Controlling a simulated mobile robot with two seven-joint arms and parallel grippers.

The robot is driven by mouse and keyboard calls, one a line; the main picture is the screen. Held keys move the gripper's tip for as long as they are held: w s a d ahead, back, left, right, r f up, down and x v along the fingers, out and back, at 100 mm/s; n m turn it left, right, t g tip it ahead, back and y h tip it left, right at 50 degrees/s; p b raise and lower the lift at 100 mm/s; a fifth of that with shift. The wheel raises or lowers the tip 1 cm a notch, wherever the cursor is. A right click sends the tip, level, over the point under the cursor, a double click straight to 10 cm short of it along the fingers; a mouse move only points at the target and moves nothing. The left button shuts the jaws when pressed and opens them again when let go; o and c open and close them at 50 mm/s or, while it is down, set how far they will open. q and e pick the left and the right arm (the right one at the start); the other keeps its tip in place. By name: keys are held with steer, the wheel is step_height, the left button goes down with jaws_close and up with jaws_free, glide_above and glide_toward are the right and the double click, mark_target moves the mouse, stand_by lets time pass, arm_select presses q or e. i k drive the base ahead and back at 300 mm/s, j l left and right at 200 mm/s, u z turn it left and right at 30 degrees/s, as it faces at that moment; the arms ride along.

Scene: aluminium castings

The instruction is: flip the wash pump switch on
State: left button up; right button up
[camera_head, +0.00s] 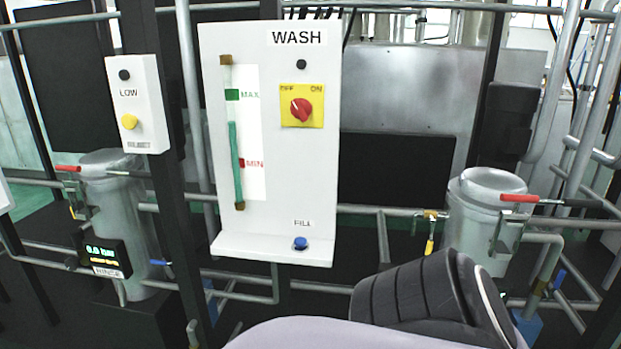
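The wash pump switch (301,109) is a red rotary knob on a yellow plate (288,121), with OFF at the upper left and ON at the upper right. A small light mark on the knob appears to point up-left, toward OFF. The switch is on the upright white WASH panel (270,200) in the middle of the view. Nothing touches or covers the knob. Neither gripper shows in the view. A dark ribbed and pale lilac part, seemingly one of my arm links, fills the lower middle and right, below and in front of the panel.
A LOW box (139,104) stands left. Pipes, valves and metal canisters (482,215) flank the panel.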

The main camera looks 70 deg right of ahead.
mark_target(301, 107)
steer(key=z, duration=2.1)
